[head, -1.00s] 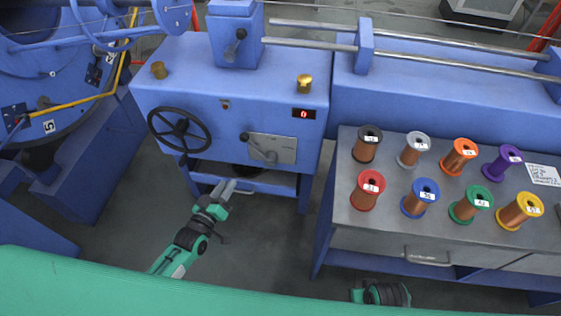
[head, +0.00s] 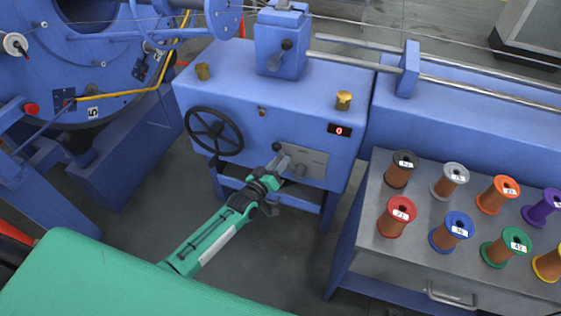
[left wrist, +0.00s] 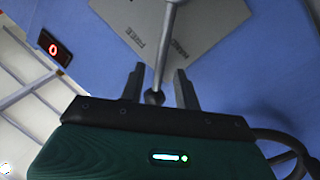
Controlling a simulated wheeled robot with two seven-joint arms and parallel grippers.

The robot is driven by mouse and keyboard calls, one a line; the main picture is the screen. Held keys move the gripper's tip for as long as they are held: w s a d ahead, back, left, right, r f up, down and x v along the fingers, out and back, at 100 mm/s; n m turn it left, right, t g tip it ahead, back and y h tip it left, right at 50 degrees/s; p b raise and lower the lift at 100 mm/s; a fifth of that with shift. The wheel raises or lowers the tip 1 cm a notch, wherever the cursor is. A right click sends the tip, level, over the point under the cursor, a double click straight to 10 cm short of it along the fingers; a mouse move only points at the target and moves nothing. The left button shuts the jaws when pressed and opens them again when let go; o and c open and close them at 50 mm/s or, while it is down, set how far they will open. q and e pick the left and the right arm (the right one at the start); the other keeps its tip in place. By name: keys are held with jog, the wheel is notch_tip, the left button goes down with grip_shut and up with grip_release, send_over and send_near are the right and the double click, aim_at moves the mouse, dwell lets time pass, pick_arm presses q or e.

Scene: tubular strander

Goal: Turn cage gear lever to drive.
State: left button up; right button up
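The cage gear lever (head: 277,147) is a dark-knobbed metal lever on a grey plate (head: 311,159) on the front of the blue machine. In the left wrist view the lever's rod (left wrist: 168,42) comes down from the top, with its dark knob (left wrist: 154,97) between the fingers. The plate (left wrist: 190,25) there carries small upside-down lettering, hard to read. My left gripper (head: 280,165) is at the lever; it also shows in the left wrist view (left wrist: 159,88). Its two fingers stand apart, one on each side of the lever, with visible gaps. My right gripper is not in view.
A black handwheel (head: 214,131) is left of the plate. A red display (head: 339,130) reads 0. A second lever (head: 286,45) is on the upper box. A grey table (head: 365,205) with several coloured spools stands at the right. Open floor lies below the machine front.

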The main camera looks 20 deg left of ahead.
pick_arm(q)
jog(key=shift+w+d, duration=0.15)
jog(key=shift+w, duration=0.45)
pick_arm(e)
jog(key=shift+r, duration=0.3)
pick_arm(q)
jog(key=shift+c, duration=0.6)
grip_shut()
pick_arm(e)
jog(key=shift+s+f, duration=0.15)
pick_arm(q)
jog(key=shift+d+r, duration=0.1)
jog(key=shift+r, duration=0.05)
